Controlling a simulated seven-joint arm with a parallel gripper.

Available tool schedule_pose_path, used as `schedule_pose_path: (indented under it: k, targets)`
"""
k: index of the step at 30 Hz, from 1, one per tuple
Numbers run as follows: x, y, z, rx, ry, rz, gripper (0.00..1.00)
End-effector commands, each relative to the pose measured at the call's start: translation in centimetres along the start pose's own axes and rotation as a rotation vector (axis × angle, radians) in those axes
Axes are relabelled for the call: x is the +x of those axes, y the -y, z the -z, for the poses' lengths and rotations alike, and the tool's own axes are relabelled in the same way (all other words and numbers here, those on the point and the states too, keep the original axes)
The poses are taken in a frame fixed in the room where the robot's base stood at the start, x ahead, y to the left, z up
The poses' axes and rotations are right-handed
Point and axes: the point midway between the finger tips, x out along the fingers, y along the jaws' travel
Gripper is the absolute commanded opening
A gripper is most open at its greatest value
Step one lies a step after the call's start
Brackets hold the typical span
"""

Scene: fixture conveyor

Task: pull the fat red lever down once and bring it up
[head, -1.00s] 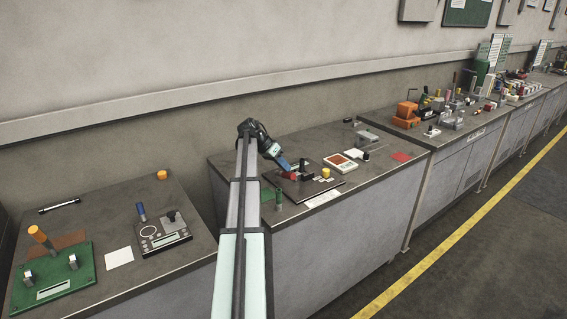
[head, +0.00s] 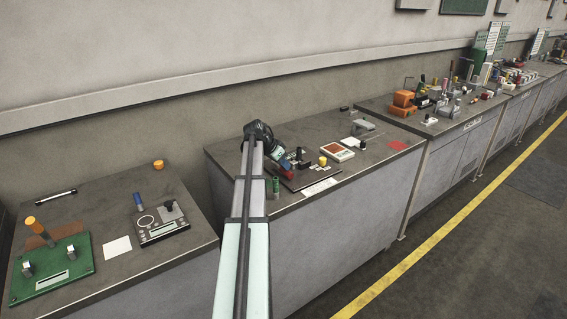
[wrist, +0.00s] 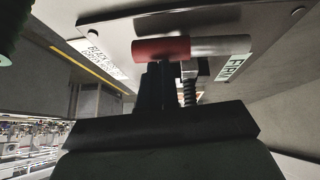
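The fat red lever (wrist: 162,50) lies across the upper middle of the wrist view, a thick red grip on a bare metal shaft (wrist: 220,46). In the head view its red part (head: 289,174) shows at the dark panel on the middle bench. My gripper (wrist: 162,68) is just below the red grip in the wrist view, its dark fingers close together with nothing visible between them. The tips meet the grip's edge in the picture; I cannot tell whether they touch it. In the head view my gripper (head: 283,168) is over the panel, its fingers hard to make out.
A coiled spring (wrist: 190,92) is right of my fingers, and a "FIRE" label (wrist: 230,68) is beyond it. Near the panel are a yellow knob (head: 323,161), a black knob (head: 299,154), a green post (head: 276,187) and a white-and-red box (head: 337,151). The floor at right is clear.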

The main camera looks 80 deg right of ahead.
Motion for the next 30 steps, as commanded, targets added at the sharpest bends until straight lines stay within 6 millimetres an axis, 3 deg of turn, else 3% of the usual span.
schedule_pose_path:
  k: [8, 13, 16, 24, 30]
  targets:
    - [-0.1, -0.1, 0.2, -0.001, 0.002, -0.003, 0.00]
    - [-1.6, -0.2, 1.6, 0.000, 0.001, -0.001, 0.00]
    - [-2.9, -0.4, 3.0, 0.002, -0.001, 0.001, 0.00]
    - [-8.3, -0.9, 2.8, 0.000, -0.002, 0.002, 0.00]
    - [-11.1, -1.2, 2.8, 0.000, -0.001, 0.001, 0.00]
